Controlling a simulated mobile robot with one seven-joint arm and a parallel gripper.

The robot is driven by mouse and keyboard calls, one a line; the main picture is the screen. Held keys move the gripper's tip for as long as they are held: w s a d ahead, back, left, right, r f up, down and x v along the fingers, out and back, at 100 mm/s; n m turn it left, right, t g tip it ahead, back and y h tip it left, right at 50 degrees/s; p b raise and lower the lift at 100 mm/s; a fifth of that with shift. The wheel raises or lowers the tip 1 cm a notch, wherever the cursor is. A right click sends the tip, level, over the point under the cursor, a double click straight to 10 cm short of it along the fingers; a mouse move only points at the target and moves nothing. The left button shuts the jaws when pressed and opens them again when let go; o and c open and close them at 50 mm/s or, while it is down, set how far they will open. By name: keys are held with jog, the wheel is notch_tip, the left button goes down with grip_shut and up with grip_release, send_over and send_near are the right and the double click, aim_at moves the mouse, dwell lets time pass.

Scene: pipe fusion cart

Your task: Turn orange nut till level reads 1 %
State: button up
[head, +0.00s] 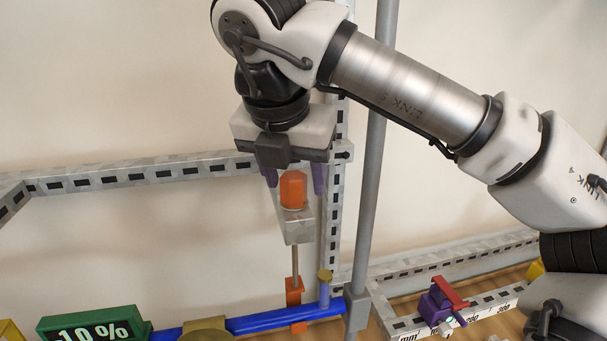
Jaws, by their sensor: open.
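The orange nut (293,190) stands upright on a pale grey block on a bracket, above a thin vertical rod. My gripper (295,181) points down over it and is open. One purple finger shows on each side of the nut, with a visible gap at the right; contact at the left cannot be told. The green level display (93,325) at the lower left appears to read 10 %. Its lower part is cut off by the picture's edge, and a decimal point or sign cannot be ruled out.
A slotted metal rail (130,176) runs behind at the left, and a grey post (372,160) stands right of the nut. Below are a blue bar (275,319), an orange block (295,300) and a purple clamp with a red lever (440,303) on a ruled rail.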

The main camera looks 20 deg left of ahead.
jog(key=shift+w+f, duration=0.15)
jog(key=shift+f, duration=0.25)
jog(key=c, duration=1)
jog(key=shift+n, duration=0.3)
